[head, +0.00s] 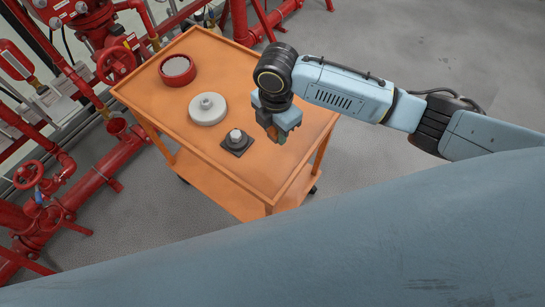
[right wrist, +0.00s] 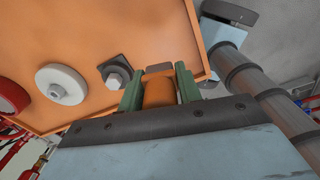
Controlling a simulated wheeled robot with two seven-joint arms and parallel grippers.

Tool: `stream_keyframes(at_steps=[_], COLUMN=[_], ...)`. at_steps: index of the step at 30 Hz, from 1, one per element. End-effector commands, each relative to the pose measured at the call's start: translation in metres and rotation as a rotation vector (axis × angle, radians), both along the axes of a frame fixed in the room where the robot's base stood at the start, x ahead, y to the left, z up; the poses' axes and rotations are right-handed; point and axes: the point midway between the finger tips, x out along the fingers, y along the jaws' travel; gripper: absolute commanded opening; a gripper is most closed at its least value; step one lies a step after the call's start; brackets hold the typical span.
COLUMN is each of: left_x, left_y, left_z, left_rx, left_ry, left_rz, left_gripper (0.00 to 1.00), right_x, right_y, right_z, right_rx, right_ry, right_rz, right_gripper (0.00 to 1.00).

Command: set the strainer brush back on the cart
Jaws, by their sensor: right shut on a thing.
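My right gripper (head: 276,134) is above the right part of the orange cart's top (head: 170,117). In the right wrist view its green fingers (right wrist: 160,88) are shut on an orange block-like piece (right wrist: 158,93) with a brownish end, which I take to be the strainer brush. Little of it shows, and I see no bristles. In the head view the gripper mostly hides it. I cannot tell whether it touches the cart top. My left gripper is not in view.
On the cart top stand a red-rimmed round part (head: 177,70), a pale flanged disc (head: 208,109) and a dark square plate with a bolt-like piece (head: 236,141), nearest my gripper. Red pipes and valves (head: 117,66) line the left. Bare floor (head: 430,50) lies to the right.

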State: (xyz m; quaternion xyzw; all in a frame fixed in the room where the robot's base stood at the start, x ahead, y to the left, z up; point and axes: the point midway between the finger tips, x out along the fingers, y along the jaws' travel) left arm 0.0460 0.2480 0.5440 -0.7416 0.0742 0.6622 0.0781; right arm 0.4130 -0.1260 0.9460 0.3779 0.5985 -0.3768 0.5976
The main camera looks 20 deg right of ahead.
Motion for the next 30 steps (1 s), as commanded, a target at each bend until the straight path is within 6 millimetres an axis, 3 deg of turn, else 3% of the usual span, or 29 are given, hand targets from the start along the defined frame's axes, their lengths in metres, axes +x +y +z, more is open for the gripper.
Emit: stream_keyframes(at_steps=[7, 15, 27, 30], left_x=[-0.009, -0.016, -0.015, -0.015], left_y=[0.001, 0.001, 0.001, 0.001], left_z=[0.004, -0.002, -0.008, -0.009], left_rx=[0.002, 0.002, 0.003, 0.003], left_ry=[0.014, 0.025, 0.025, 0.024], left_rz=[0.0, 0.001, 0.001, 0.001], left_gripper=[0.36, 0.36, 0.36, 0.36], right_x=[-0.005, -0.006, -0.005, -0.005], right_y=[0.008, 0.008, 0.008, 0.008], right_z=[-0.013, -0.061, -0.107, -0.111], right_rx=[-0.003, -0.003, -0.003, -0.004], right_ry=[0.001, 0.001, -0.001, -0.002], right_rz=[0.205, 0.219, 0.218, 0.219], right_gripper=[0.12, 0.12, 0.12, 0.12])
